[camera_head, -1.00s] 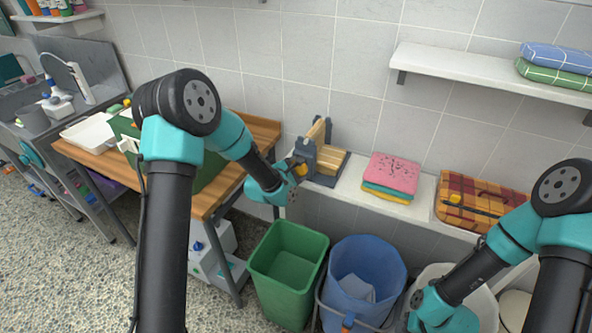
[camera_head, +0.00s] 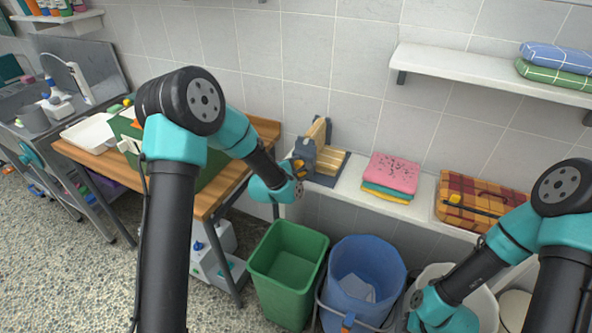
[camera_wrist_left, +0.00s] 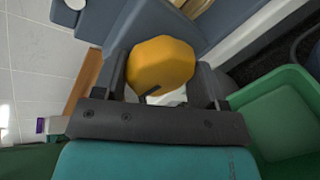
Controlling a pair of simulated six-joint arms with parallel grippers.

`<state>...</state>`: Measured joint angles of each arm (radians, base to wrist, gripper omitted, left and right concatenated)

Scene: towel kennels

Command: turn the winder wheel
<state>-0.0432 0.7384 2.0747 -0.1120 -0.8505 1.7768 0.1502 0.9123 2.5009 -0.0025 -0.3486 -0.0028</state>
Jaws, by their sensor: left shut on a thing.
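The winder (camera_head: 329,166) stands on the white ledge, with a dark grey frame and light wooden slats. Its yellow wheel (camera_wrist_left: 161,65) is a faceted knob on the near left side, seen large in the left wrist view. My left gripper (camera_wrist_left: 166,90) is shut on this wheel, one finger on each side of it. In the head view the left gripper (camera_head: 300,177) reaches the winder from the left and partly hides the wheel. My right arm is at the lower right of the head view, over the white bin; its fingertips are not visible.
A green bin (camera_head: 287,263) and a blue bucket (camera_head: 366,262) stand below the ledge. Folded cloths (camera_head: 391,173) and a plaid bed (camera_head: 477,203) lie on the ledge to the right. A wooden table (camera_head: 222,190) is at the left. A wall shelf (camera_head: 470,68) hangs above.

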